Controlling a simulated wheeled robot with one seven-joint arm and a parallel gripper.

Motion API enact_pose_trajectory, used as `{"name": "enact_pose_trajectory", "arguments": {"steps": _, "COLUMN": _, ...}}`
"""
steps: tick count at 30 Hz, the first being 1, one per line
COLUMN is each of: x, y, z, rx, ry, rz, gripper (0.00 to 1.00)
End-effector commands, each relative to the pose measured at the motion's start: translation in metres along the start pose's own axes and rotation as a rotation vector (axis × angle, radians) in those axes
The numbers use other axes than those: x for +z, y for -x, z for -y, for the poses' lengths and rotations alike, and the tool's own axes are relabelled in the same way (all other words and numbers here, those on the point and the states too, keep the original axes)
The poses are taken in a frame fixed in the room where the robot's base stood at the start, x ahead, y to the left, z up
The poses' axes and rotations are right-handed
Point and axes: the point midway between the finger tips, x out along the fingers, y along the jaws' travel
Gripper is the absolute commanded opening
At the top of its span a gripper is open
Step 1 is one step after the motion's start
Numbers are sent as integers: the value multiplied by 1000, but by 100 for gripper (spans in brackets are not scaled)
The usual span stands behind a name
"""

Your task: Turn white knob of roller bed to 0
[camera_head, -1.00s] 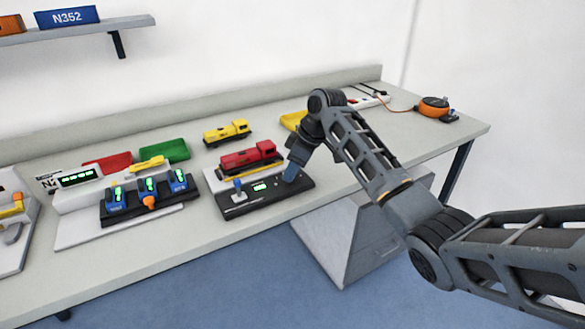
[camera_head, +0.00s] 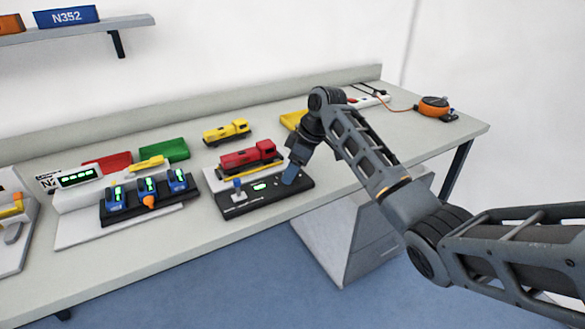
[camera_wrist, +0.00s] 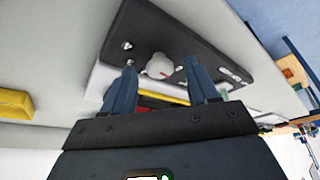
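The roller bed's black control panel (camera_head: 240,205) lies near the front of the bench, with a small lit green display (camera_head: 260,186) whose digits I cannot read. In the wrist view the white knob (camera_wrist: 160,65) sits on the black panel (camera_wrist: 185,45) and carries a red mark. My gripper (camera_wrist: 160,69) is open, with one blue finger on each side of the knob and visible gaps to it. In the head view my gripper (camera_head: 290,175) points down at the panel's right end and hides the knob.
A red locomotive (camera_head: 250,156) stands right behind the panel. A yellow locomotive (camera_head: 227,132) is farther back. A black panel with several blue units (camera_head: 148,188) lies to the left. An orange cable reel (camera_head: 433,106) sits at the far right.

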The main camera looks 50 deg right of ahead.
Motion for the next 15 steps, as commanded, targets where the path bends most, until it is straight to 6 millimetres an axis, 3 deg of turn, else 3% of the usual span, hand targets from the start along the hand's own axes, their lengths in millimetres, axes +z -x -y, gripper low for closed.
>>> {"name": "enact_pose_trajectory", "arguments": {"steps": 8, "x": 0, "y": 4, "z": 0, "rx": 1, "ry": -1, "rz": -1, "gripper": 59}}
{"name": "enact_pose_trajectory", "arguments": {"steps": 15, "x": 0, "y": 39, "z": -1, "rx": 3, "ry": 0, "rz": -2, "gripper": 59}}
